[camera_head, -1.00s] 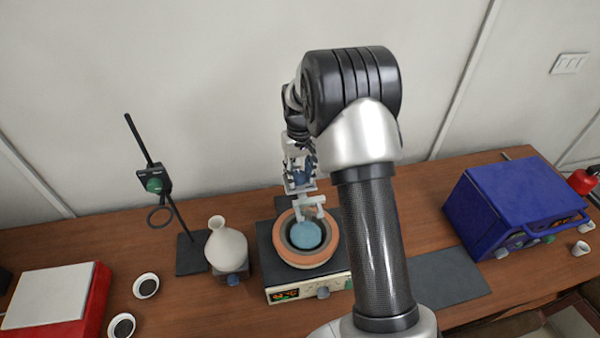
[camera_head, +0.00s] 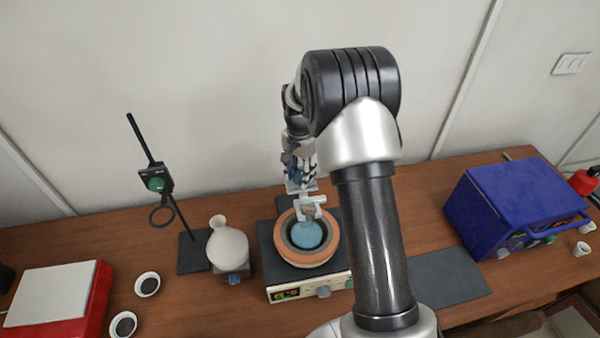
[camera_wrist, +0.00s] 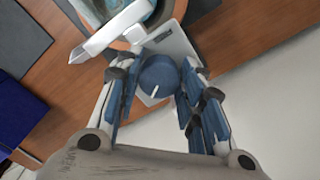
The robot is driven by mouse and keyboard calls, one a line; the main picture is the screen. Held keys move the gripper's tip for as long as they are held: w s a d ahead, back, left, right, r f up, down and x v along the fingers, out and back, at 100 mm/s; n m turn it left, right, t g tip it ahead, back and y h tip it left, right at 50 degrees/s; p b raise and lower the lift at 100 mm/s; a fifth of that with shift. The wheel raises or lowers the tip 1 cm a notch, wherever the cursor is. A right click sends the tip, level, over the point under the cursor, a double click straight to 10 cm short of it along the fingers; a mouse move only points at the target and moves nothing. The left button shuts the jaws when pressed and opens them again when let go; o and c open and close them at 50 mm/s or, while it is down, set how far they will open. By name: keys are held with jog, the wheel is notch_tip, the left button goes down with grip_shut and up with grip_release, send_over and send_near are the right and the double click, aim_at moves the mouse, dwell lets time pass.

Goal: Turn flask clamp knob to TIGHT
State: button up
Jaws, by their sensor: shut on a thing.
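The flask clamp knob (camera_wrist: 158,76) is a blue round knob with a white pointer line, seen in the wrist view. My gripper (camera_wrist: 158,70) has its two blue-padded fingers shut on its sides. No TIGHT label can be read. A pale clamp arm (camera_wrist: 112,30) runs from beside the knob towards the flask. In the head view my gripper (camera_head: 300,180) is behind the heating mantle, and it hides the knob. The pale clamp (camera_head: 312,203) reaches over a flask with blue contents (camera_head: 306,235), which sits in the mantle's orange bowl (camera_head: 308,263).
A round white flask (camera_head: 227,250) and a stand with a ring (camera_head: 160,190) are to the left. A red-sided device (camera_head: 85,310) and two small dishes lie farther left. A blue furnace (camera_head: 520,200) stands right, beyond a dark mat (camera_head: 445,275). The wall is close behind.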

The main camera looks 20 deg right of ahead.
aim_at(299, 174)
jog(key=m, duration=0.5)
jog(key=shift+w, duration=0.1)
dwell(0.5)
jog(key=o, duration=1.1)
jog(key=shift+c, duration=0.2)
jog(key=shift+r, duration=0.1)
notch_tip(299, 174, up, 12)
